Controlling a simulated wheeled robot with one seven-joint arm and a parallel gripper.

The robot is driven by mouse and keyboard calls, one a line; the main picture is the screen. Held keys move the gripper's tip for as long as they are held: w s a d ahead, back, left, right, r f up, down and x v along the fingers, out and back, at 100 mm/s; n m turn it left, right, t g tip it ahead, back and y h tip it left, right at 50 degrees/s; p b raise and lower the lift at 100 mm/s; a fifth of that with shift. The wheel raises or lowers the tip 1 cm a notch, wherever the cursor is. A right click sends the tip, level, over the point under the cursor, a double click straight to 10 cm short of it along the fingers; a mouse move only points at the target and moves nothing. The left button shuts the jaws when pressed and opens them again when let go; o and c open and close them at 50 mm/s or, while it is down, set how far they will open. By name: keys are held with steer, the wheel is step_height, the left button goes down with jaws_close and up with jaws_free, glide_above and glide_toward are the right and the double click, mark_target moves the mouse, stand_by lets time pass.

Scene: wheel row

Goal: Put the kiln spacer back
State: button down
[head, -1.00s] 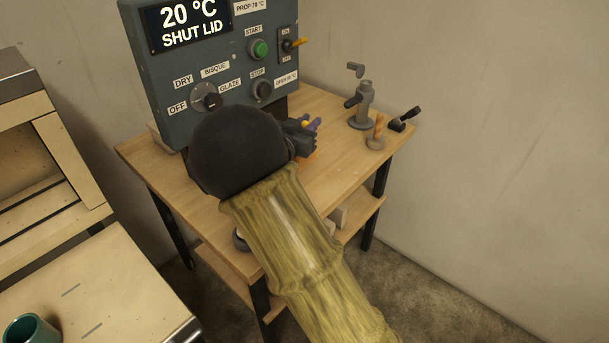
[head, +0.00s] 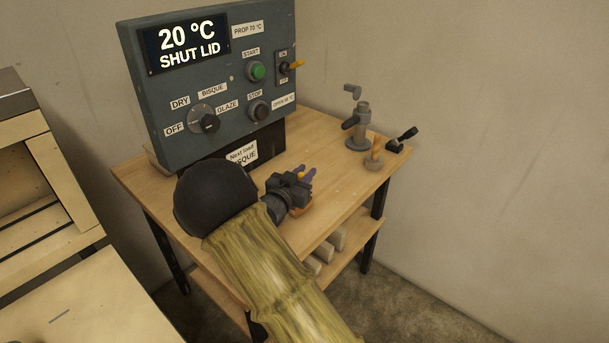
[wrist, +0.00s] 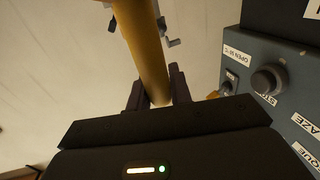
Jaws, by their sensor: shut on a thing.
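My gripper (head: 306,172) is above the right part of the wooden table, in front of the control box. It is shut on a yellow rod-like piece (wrist: 148,50), which I take to be the kiln spacer. In the wrist view the piece stands between the two dark fingers and runs out past them to the top edge. In the head view only a small yellow bit (head: 301,175) shows between the fingers; the gripper and arm hide the rest.
The control box (head: 220,70) reads 20 °C, SHUT LID. An orange-brown item (head: 302,210) is partly hidden below my gripper. A grey clamp-like stand (head: 361,130), a wooden-handled tool (head: 376,155) and a black-handled item (head: 402,140) are at right. Pale blocks (head: 325,252) lie on the lower shelf.

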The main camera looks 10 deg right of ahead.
steer(key=shift+f, duration=0.1)
steer(key=c, duration=1.3)
jaws_free()
steer(key=shift+o, duration=0.2)
steer(key=shift+s+r, duration=0.1)
steer(key=shift+r, duration=0.1)
steer(key=v, duration=0.7)
steer(key=shift+s, duration=0.15)
